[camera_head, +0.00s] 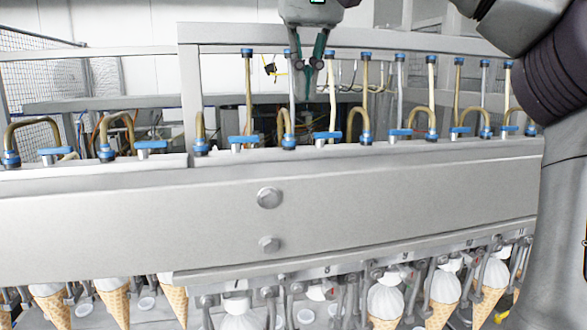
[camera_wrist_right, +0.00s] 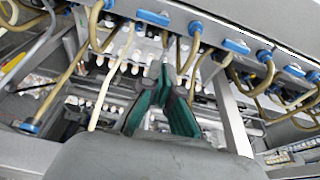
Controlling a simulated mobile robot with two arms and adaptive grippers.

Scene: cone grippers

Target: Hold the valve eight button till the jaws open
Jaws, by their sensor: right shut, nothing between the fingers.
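My right gripper (camera_head: 309,72) is at the top middle of the head view, pointing down behind the row of hoses. Its dark green fingers are shut with nothing between them. In the right wrist view the fingers (camera_wrist_right: 165,70) come together near several small pale caps (camera_wrist_right: 128,66); I cannot tell if they touch one. I cannot tell which is the valve eight button. A small label that looks like 8 (camera_head: 327,269) is on the beam's lower edge. Below it are metal cone jaws (camera_head: 340,296), whose state is unclear. My left gripper is not in view.
A wide grey beam (camera_head: 130,215) crosses the front. Blue valve handles (camera_head: 327,135) and tan hoses (camera_head: 365,90) line its top, close around the right gripper. Filled ice cream cones (camera_head: 387,302) hang below. A wire mesh guard (camera_head: 40,92) is at the left.

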